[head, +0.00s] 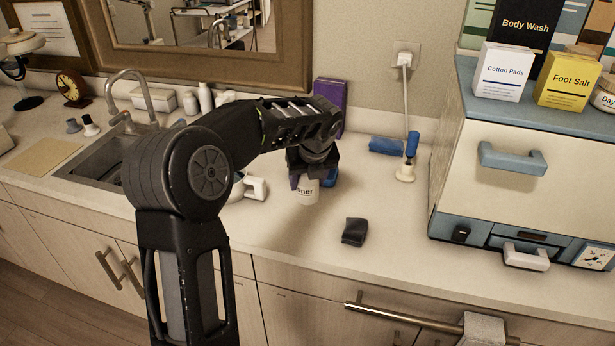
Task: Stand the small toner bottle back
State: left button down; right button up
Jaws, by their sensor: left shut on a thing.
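A small white bottle (307,192) with dark lettering ending in "ner" stands roughly upright on or just above the counter, in the middle of the head view. My left gripper (304,178) comes down over it from above and is shut on its upper part. The gripper hides the bottle's top, and I cannot tell whether its base touches the counter. My right gripper is not in view.
A blue item (330,176) is close behind the gripper. A white mug (256,188) is left of it, and a dark block (354,232) lies in front. The counter front right is clear.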

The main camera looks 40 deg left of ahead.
aim_at(308, 196)
pick_arm(q)
jog(key=shift+f+b, duration=0.9)
jog(key=shift+f, duration=1.05)
jog(key=shift+r+p, duration=0.15)
jog(key=shift+p, duration=0.4)
jog(key=shift+f+b, duration=0.4)
jog(key=shift+f, duration=0.45)
